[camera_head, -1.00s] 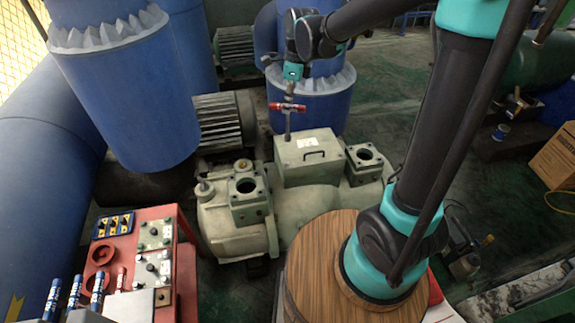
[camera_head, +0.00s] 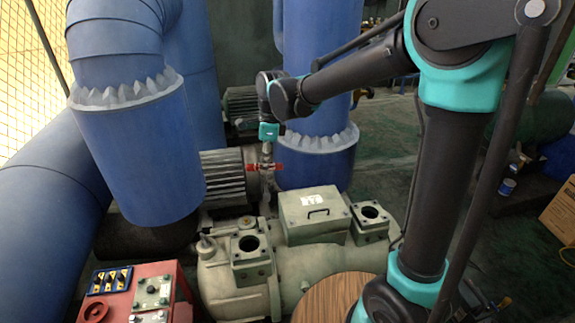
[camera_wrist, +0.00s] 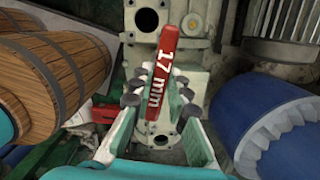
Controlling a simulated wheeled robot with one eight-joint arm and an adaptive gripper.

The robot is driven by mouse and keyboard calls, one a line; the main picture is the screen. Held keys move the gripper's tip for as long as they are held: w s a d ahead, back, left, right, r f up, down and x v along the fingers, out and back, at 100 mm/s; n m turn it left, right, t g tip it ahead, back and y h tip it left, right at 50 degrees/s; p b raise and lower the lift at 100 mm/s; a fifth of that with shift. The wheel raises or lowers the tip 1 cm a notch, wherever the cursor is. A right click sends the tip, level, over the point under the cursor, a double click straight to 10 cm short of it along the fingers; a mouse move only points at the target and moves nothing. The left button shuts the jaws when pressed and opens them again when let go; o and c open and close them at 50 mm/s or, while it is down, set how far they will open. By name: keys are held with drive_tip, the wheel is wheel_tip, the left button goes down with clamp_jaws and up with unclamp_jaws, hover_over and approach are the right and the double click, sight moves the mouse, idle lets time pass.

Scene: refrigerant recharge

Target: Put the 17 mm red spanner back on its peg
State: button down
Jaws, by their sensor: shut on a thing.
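In the wrist view my gripper (camera_wrist: 135,92) is shut on the red spanner (camera_wrist: 165,62). The white marking "17 mm" runs along the spanner and faces the camera. In the head view my gripper (camera_head: 267,158) hangs at mid-picture with the spanner (camera_head: 277,167) across it as a small red bar. Both appear in front of the ribbed motor, above and left of the compressor's box lid. The spanner's ends are too small to tell in the head view. I cannot make out the peg in either view.
The grey-green compressor (camera_head: 285,262) stands below my gripper. Blue pipes (camera_head: 135,165) rise at left and behind. A red panel (camera_head: 152,272) with knobs is at lower left. A round wooden top (camera_head: 330,298) is at the bottom. Dark floor (camera_head: 385,160) lies open at right.

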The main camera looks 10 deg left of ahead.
drive_tip(key=s+a+f+n+g, duration=0.1)
drive_tip(key=s+a+f+n, duration=0.3)
drive_tip(key=s+a, duration=0.65)
drive_tip(key=s+a+f+n, duration=0.5)
drive_tip(key=s+a, duration=0.5)
drive_tip(key=a, duration=0.1)
drive_tip(key=s+a+f+n+h, duration=0.1)
drive_tip(key=s+a+f+n, duration=0.15)
drive_tip(key=s, duration=0.65)
drive_tip(key=s+a+f+n, duration=0.2)
drive_tip(key=s+f, duration=0.2)
drive_tip(key=s, duration=0.4)
drive_tip(key=s+a+f+n+h, duration=0.1)
drive_tip(key=s+a+f+n, duration=0.15)
drive_tip(key=s, duration=0.65)
drive_tip(key=shift+w+d+f, duration=0.1)
drive_tip(key=shift+d+f, duration=0.1)
drive_tip(key=shift+f, duration=1.05)
drive_tip(key=shift+w+d+f, duration=0.1)
drive_tip(key=shift+d+f, duration=0.05)
drive_tip(key=shift+f, duration=2.4)
drive_tip(key=c, duration=1.4)
unclamp_jaws()
